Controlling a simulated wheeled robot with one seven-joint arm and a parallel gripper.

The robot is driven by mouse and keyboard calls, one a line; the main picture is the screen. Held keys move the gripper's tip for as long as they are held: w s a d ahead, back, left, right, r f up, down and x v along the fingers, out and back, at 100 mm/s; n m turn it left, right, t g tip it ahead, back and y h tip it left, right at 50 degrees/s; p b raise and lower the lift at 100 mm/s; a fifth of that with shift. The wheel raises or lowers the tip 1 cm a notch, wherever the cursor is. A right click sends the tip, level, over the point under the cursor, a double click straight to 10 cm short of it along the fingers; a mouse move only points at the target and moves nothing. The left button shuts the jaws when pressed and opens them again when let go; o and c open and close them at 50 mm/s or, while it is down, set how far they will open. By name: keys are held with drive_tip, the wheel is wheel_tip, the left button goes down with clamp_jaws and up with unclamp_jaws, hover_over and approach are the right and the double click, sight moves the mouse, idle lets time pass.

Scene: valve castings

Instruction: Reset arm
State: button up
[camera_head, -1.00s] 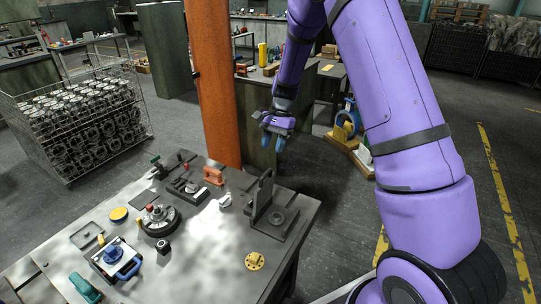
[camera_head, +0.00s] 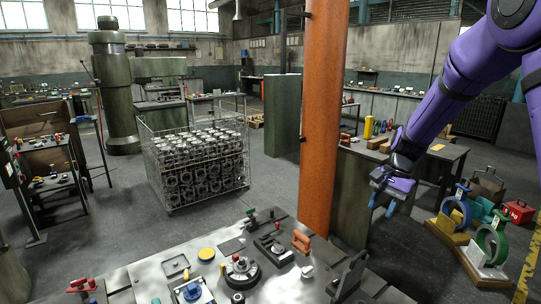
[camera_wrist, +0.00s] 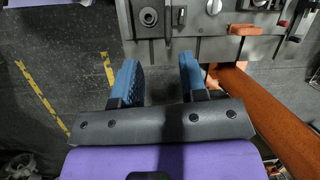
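My gripper (camera_head: 381,206) is at the right of the head view, held in the air beyond the far right corner of the workbench (camera_head: 128,274). In the wrist view its two blue fingers (camera_wrist: 158,82) stand apart with nothing between them. My purple arm reaches down to it from the upper right. The bench edge with a grey fixture and the orange post (camera_wrist: 267,118) show beyond the fingers in the wrist view. Nothing touches the fingers.
The orange post (camera_head: 322,125) rises behind the bench, left of my gripper. A wire cage of castings (camera_head: 198,165) stands at left centre. Valves on wooden stands (camera_head: 487,245) and a red toolbox (camera_head: 518,211) are at right. The bench holds several tools and parts.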

drive_tip(key=s+r+n+t, duration=0.1)
drive_tip(key=s+r+n, duration=0.1)
drive_tip(key=s+r, duration=0.6)
drive_tip(key=s+r+n+t+h, duration=0.1)
drive_tip(key=s+r, duration=0.4)
drive_tip(key=s, duration=0.6)
drive_tip(key=s+r+n+t+h, duration=0.2)
drive_tip(key=s+r+n+t, duration=0.2)
drive_tip(key=s, duration=0.8)
drive_tip(key=shift+a+r+n+t+h, duration=0.25)
drive_tip(key=shift+r+n, duration=0.35)
drive_tip(key=shift+n, duration=0.4)
